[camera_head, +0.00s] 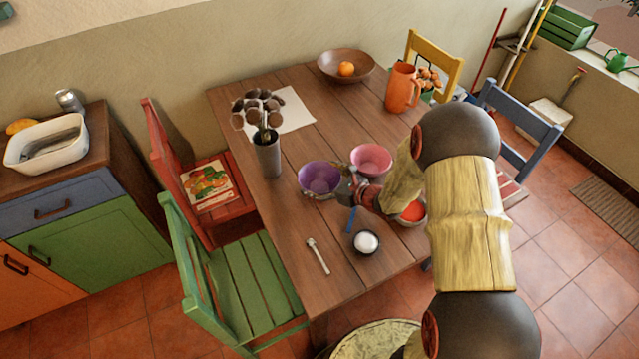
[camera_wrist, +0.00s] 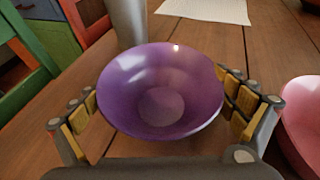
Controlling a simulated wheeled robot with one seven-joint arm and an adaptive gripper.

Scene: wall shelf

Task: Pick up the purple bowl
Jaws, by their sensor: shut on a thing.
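The purple bowl (camera_head: 320,177) is on or just above the wooden table, left of the pink bowl. In the wrist view the purple bowl (camera_wrist: 160,92) is upright and empty, between the two fingers of my gripper (camera_wrist: 165,108). The fingers are shut on its left and right sides. In the head view my gripper (camera_head: 341,188) reaches the bowl from the right, and my arm hides part of the table. I cannot tell whether the bowl's base touches the table.
A pink bowl (camera_head: 371,160) stands close to the right. A grey vase (camera_head: 267,156) stands close behind to the left. A small dark bowl with a white item (camera_head: 366,241) and a utensil (camera_head: 318,256) lie nearer. An orange pitcher (camera_head: 402,88) and wooden bowl (camera_head: 329,68) stand farther back.

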